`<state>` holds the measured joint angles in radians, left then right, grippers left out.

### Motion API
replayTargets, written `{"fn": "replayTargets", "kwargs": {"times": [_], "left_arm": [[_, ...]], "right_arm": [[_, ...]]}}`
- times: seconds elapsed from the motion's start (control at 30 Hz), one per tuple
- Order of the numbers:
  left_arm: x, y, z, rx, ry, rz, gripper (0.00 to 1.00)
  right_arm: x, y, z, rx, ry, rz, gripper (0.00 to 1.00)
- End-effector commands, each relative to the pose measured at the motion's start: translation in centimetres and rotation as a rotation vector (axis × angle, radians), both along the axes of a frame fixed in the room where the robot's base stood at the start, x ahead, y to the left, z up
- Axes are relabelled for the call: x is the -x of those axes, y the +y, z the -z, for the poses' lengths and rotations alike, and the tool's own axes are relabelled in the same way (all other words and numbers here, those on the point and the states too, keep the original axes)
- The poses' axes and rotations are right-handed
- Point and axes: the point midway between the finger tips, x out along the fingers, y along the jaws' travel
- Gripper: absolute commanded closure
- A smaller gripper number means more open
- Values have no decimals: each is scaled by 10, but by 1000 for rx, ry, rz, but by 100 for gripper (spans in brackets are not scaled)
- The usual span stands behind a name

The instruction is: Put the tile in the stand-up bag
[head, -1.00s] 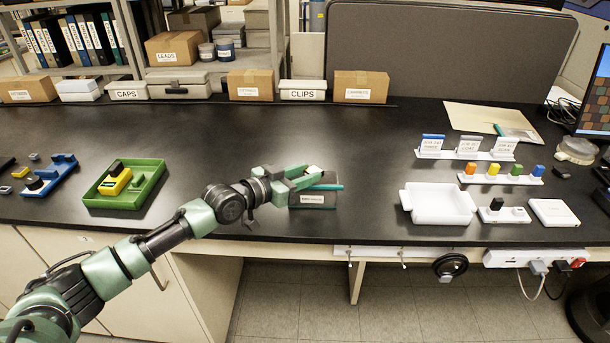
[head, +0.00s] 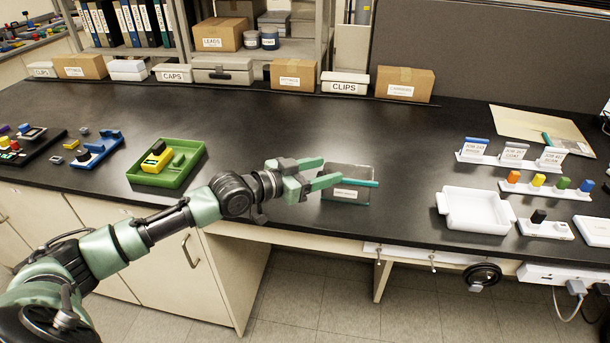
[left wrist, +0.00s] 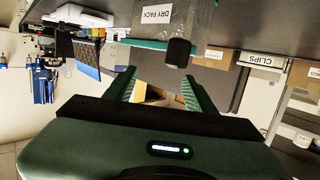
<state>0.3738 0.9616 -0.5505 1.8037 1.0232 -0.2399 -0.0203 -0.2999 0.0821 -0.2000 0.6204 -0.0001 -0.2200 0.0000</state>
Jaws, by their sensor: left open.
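The stand-up bag (head: 347,195) is a dark grey, see-through pouch with a white label and a teal strip along its top. It stands near the front edge of the bench. In the left wrist view the bag (left wrist: 208,22) shows at the top, with a "DRY PACK" label. My left gripper (head: 329,172) is open with nothing between its fingers, just left of the bag, its tips at the bag's upper left. The open fingers also show in the left wrist view (left wrist: 156,80). The tile is not visible; the bag's inside cannot be made out. My right gripper is out of view.
A white tray (head: 477,226) and a white rack of coloured caps (head: 547,188) stand to the right. A green tray (head: 172,178) holds a yellow device at the left. Cardboard boxes line the back. The bench between is clear.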

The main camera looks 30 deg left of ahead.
Motion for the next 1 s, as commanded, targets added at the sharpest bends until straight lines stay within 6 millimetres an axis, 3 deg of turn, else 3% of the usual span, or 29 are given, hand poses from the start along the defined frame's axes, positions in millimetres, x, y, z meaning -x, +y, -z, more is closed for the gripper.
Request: {"fn": "replayTargets", "kwargs": {"times": [0.1, 0.3, 1.0], "left_arm": [[24, 13, -2, -5, 2, 1, 45], [44, 25, -9, -1, -1, -1, 45], [49, 27, -13, 1, -4, 0, 45]], "right_arm": [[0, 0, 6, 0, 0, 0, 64], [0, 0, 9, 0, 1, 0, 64], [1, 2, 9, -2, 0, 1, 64]]}}
